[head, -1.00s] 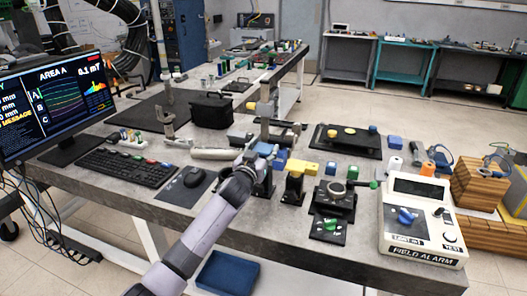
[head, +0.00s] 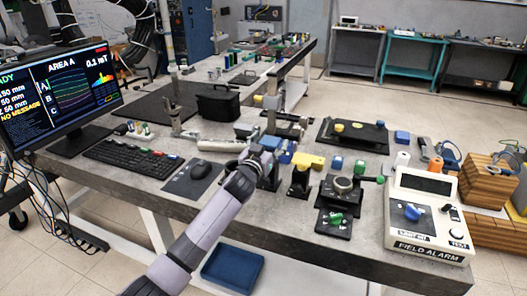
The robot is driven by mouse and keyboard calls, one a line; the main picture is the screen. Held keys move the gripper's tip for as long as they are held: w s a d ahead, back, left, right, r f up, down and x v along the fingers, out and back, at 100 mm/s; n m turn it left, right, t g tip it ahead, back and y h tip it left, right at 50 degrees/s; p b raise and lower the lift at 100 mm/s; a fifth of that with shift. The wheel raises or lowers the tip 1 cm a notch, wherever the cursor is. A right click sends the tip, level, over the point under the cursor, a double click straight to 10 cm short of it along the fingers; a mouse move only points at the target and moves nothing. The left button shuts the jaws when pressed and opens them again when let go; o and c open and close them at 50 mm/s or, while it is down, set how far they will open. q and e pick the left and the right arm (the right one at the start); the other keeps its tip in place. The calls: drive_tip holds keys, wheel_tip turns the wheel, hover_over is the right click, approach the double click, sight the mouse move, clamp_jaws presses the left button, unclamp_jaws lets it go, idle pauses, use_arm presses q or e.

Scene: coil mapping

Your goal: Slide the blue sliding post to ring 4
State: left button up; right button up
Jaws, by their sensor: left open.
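My left gripper (head: 254,161) is over the front part of the bench, beside a small blue block (head: 270,143) on a dark fixture. It is open; its fingers are small and partly hidden by my wrist. A second blue block (head: 285,157) stands just right of it. I cannot tell which blue piece is the sliding post, or whether the gripper touches either one. No numbered ring can be made out, so ring 4 is not identified. My right gripper is not in view.
A yellow block (head: 308,160) and a black device with a round dial (head: 342,186) stand to the right. The field alarm box (head: 427,214) is at the right front. A black case (head: 219,102) stands behind.

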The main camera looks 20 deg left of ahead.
use_arm(q)
drive_tip(key=s, duration=1.1)
drive_tip(key=shift+s+a, duration=0.2)
drive_tip(key=s+d+f+g+y, duration=0.1)
drive_tip(key=s+f+g, duration=0.7)
drive_tip(key=s+f, duration=1.05)
drive_tip(key=s+d+f+m+g, duration=0.1)
drive_tip(key=s+f+g, duration=0.2)
drive_tip(key=s, duration=0.8)
drive_tip(key=s+d+f+m+g, duration=0.15)
drive_tip(key=s+g, duration=0.25)
drive_tip(key=s, duration=0.7)
wheel_tip(320, 180, down, 25)
drive_tip(key=s+a+f+g, duration=0.1)
drive_tip(key=s+a+f, duration=0.1)
drive_tip(key=s+f, duration=0.6)
drive_tip(key=s+a+f+g+p, duration=0.1)
drive_tip(key=s+f, duration=0.8)
drive_tip(key=shift+s+a, duration=0.2)
drive_tip(key=shift+a, duration=0.15)
